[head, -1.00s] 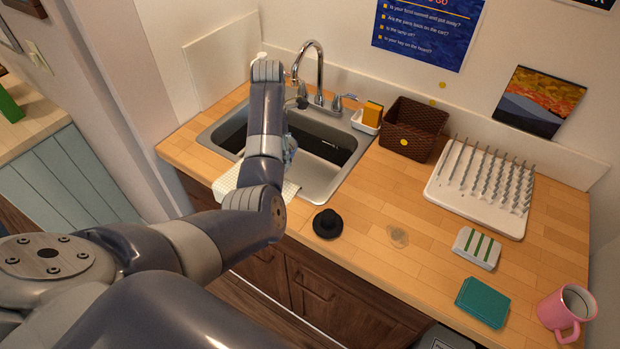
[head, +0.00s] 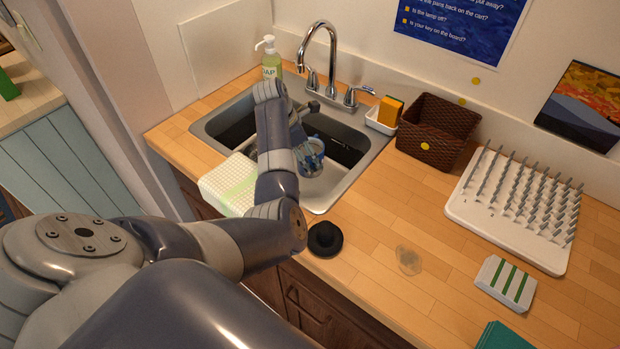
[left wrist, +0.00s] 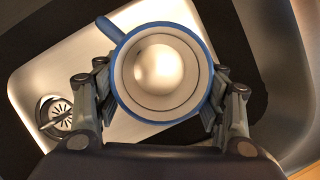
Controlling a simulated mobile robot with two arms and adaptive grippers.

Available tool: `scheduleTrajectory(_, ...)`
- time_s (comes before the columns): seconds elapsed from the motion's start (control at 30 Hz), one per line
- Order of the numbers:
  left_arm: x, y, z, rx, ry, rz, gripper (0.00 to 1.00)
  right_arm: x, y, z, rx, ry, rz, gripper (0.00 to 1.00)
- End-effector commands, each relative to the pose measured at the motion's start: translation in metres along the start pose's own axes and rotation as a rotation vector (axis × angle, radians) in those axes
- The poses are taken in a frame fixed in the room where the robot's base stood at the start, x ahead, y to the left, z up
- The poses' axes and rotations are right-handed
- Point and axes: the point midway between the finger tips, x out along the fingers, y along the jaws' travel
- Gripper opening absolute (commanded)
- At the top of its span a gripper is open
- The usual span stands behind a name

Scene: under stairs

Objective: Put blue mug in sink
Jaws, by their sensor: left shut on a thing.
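The blue mug (left wrist: 186,34) shows in the left wrist view with its blue rim, pale inside and handle at the upper left. A round pale thing (left wrist: 160,72) shows inside it. My left gripper (left wrist: 162,100) has a finger on each side of the mug and is shut on it. In the head view the left gripper (head: 308,160) and the mug are over the sink (head: 335,190), partly hidden by my arm. The sink drain (left wrist: 58,118) shows below and left of the mug in the left wrist view. My right gripper is not in view.
A faucet (head: 318,60) and soap bottle (head: 269,58) stand behind the sink. A checked cloth (head: 228,182) lies at its front left. A sponge holder (head: 381,120), brown basket (head: 436,133) and drying rack (head: 515,215) stand to the right. A black stopper (head: 325,239) lies in front.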

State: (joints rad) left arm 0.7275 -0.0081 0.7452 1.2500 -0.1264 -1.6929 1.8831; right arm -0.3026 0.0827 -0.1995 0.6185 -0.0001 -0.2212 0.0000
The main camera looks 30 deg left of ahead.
Motion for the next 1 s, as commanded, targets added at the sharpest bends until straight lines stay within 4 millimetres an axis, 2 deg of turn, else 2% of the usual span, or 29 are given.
scheduleTrajectory(0.1,0.018,0.000,-0.008,-0.001,0.002,-0.002,0.26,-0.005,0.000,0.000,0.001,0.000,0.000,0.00)
scheduleTrajectory(0.5,0.063,0.000,-0.025,0.000,0.000,0.000,0.26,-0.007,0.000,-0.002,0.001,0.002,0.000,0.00)
scheduleTrajectory(0.87,0.069,0.001,-0.027,0.000,0.000,0.002,0.26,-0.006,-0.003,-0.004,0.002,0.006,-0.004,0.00)
scheduleTrajectory(0.9,0.069,0.000,-0.027,0.000,0.001,0.001,0.73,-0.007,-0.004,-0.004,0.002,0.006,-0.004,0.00)
scheduleTrajectory(0.97,0.069,0.000,-0.027,0.000,0.001,0.001,0.84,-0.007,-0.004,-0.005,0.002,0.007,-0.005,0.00)
scheduleTrajectory(1.0,0.069,0.000,-0.027,0.000,0.001,0.001,0.84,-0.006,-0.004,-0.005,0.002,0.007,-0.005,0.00)
